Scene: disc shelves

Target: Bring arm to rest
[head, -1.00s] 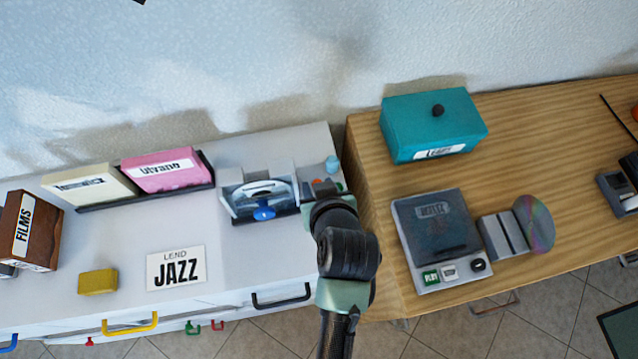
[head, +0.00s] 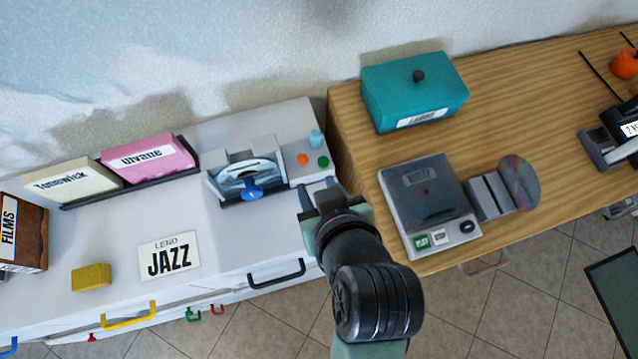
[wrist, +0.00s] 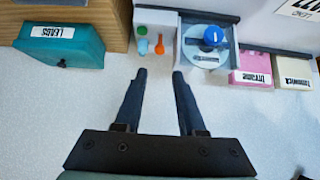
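My gripper (head: 321,187) is at the right end of the white cabinet top in the head view, near the small orange and green pieces. In the wrist view my gripper (wrist: 158,72) has its two dark fingers spread apart with nothing between them. It is open and empty. The arm reaches up from the bottom of the head view, its dark wrist links between the cabinet and the wooden table.
A disc device with a blue knob (head: 252,193) stands left of my gripper. A grey player (head: 425,200) and a teal box (head: 414,92) stand on the wooden table. A JAZZ card (head: 168,256) and yellow sponge (head: 91,277) lie left. Tiled floor shows in front.

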